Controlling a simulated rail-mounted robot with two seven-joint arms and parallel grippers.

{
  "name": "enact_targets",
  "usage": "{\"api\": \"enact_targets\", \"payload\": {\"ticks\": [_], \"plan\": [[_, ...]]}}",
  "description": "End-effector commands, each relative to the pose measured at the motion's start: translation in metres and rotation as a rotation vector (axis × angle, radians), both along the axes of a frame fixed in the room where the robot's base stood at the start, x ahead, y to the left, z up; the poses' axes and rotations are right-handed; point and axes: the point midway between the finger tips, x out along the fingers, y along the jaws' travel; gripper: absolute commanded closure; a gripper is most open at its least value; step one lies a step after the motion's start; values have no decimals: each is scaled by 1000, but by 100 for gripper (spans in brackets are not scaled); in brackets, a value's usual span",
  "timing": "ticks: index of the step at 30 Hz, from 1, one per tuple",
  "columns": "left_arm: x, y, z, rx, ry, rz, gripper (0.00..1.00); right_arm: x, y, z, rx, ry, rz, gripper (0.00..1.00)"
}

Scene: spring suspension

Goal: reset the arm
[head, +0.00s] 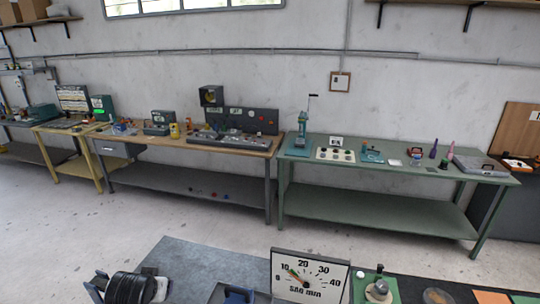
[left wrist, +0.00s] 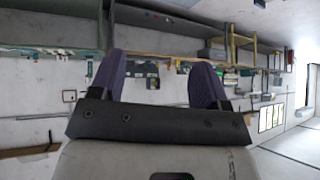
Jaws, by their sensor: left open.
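My left gripper (left wrist: 160,75) shows in the left wrist view as two dark purple fingers standing well apart on a dark bar. It is open, with nothing between the fingers. That view looks upside down across the room toward the far benches, and the fingers touch nothing that I can see. Neither gripper shows in the head view, and my right gripper is in no view. At the bottom of the head view a white dial board (head: 309,280) marked "SAG mm" has a red needle near 10. A black ribbed cylinder (head: 127,289) lies at bottom left, cut off by the edge.
A near work surface (head: 205,262) runs along the bottom edge, with a green plate (head: 377,287) carrying a round knob right of the dial. A green bench (head: 400,172) and a wooden bench (head: 165,142) stand along the back wall. Bare floor lies between.

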Motion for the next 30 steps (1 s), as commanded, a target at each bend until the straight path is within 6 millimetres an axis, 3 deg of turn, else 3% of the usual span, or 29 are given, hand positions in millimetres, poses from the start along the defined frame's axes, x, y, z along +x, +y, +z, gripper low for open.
{"api": "enact_targets", "payload": {"ticks": [1,4,11,16,21,25,30], "plan": [[-19,-11,15,31,-38,-49,31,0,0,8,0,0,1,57],[-59,-30,32,71,-100,-114,31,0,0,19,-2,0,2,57],[-181,-67,39,46,-145,-182,31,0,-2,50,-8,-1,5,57],[-262,-81,18,-2,-41,-208,31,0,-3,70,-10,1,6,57],[-329,-86,-25,-37,153,-207,31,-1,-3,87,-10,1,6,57],[-371,-88,-44,-55,264,-203,31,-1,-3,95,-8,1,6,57],[-404,-88,-57,-65,347,-200,31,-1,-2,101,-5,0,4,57]]}}
